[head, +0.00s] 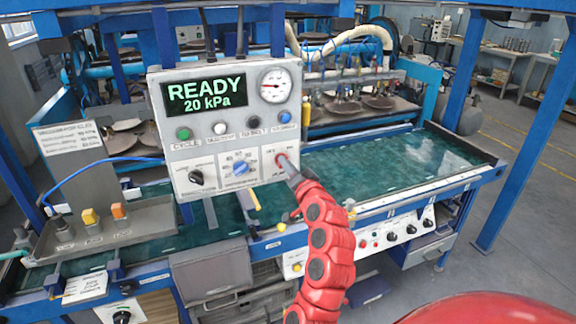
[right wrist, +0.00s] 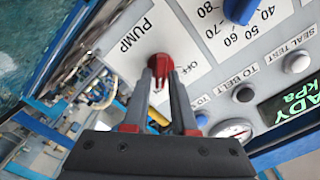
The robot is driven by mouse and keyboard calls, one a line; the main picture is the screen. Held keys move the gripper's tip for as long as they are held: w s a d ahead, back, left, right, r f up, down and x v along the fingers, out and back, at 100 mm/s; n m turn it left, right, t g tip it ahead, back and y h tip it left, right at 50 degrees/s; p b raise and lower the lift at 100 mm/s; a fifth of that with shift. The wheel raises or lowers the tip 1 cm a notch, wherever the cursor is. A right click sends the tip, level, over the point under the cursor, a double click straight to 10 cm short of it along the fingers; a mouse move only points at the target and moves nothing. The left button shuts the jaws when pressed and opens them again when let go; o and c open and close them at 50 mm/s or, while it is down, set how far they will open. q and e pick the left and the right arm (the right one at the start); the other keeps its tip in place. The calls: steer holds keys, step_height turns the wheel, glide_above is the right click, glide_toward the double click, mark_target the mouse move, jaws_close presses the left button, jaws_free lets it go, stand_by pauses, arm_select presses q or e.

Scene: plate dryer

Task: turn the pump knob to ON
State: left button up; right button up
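The red pump knob (right wrist: 160,63) is on the white panel under the printed word PUMP, with an OFF mark beside it in the right wrist view. In the head view the knob (head: 280,160) is at the lower right of the control box (head: 215,150). My right gripper (right wrist: 161,74) is at the knob, its two dark fingertips close together on either side of the knob's middle. It appears shut on it; the fingers hide part of the knob. Its pointer direction is unclear, and I cannot read an ON mark. My left gripper is not in view.
The box's display (head: 205,93) reads READY, 20 kPa, beside a round gauge (head: 275,85). A blue dial (head: 240,168) and a black knob (head: 196,177) are left of the pump knob. Coloured buttons run above them. A green-topped table (head: 370,165) extends behind.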

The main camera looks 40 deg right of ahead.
steer(key=shift+o, duration=1.2)
steer(key=p+v, duration=1.2)
steer(key=v, duration=0.5)
steer(key=shift+s+p, duration=0.2)
steer(key=shift+p, duration=0.1)
steer(key=shift+d+f, duration=0.1)
